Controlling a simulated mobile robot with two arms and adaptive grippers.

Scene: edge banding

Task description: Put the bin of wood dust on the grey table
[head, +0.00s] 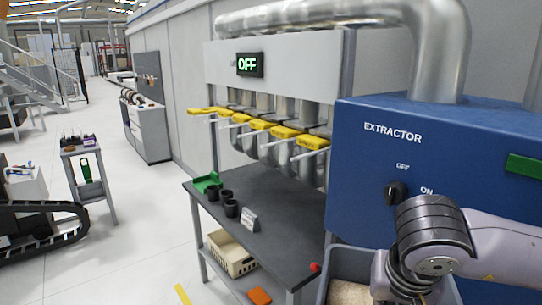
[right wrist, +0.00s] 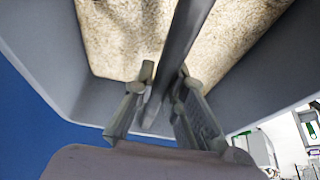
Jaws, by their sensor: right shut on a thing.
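The bin of wood dust (head: 338,258) is a grey tub at the bottom of the head view, in front of the blue extractor and to the right of the grey table (head: 262,192). Pale wood dust (head: 347,293) shows inside it. In the right wrist view the bin (right wrist: 62,62) fills most of the frame, and a grey bar (right wrist: 182,42) crosses over the dust. My right gripper (right wrist: 167,78) is shut on this bar, one finger on each side. In the head view my right arm hides part of the bin. My left gripper is not in view.
A cream crate (head: 232,254) is on the shelf below. The table's middle is clear. The blue extractor (head: 375,155) stands close behind the bin.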

